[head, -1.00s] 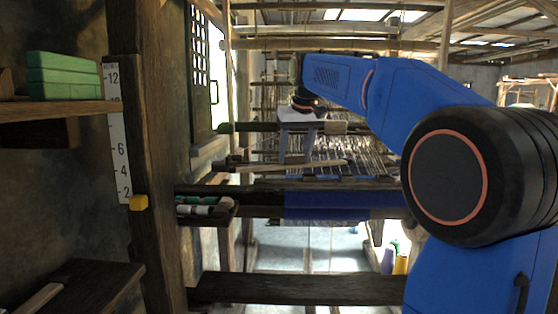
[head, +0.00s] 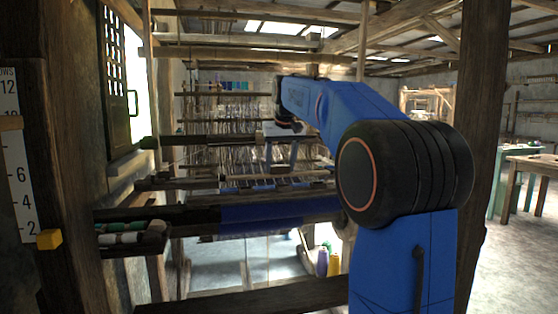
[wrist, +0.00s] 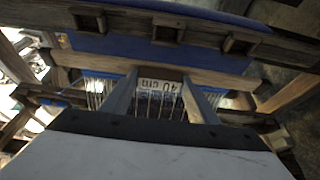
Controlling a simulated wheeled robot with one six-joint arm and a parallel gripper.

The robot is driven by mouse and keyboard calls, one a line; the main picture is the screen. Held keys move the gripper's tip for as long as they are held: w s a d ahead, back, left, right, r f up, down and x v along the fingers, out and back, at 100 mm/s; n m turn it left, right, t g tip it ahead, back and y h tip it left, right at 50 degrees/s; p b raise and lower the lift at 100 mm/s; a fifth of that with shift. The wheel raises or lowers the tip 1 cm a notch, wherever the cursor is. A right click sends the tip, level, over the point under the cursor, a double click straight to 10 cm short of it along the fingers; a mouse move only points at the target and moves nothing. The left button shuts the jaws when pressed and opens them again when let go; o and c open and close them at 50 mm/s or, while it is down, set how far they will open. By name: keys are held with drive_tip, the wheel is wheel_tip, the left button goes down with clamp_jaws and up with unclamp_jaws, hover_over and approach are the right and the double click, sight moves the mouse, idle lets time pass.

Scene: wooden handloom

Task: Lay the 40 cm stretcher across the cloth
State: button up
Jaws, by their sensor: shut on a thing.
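My gripper (head: 282,163) hangs over the loom and points down. Its two pale fingers are shut on the stretcher (head: 310,175), a light wooden bar. In the wrist view the stretcher (wrist: 125,56) runs across the picture, with a "40 cm" label (wrist: 158,85) between the fingers. The blue cloth (head: 280,213) wraps the front beam, and a strip of it shows just under the stretcher in the head view. In the wrist view the cloth (wrist: 120,45) lies beyond the bar. I cannot tell whether the stretcher touches the cloth.
White warp threads (head: 240,155) stretch behind the stretcher. A tray of bobbins (head: 130,236) sits at the left of the front beam. A wooden post (head: 485,130) stands to the right of my arm. Yarn cones (head: 322,263) stand below.

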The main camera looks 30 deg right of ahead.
sight(280, 176)
drive_tip(key=shift+a+f, duration=0.1)
drive_tip(key=shift+f, duration=2.8)
drive_tip(key=shift+f, duration=0.2)
drive_tip(key=o, duration=1.2)
drive_tip(key=v, duration=1.7)
drive_tip(key=shift+r, duration=0.15)
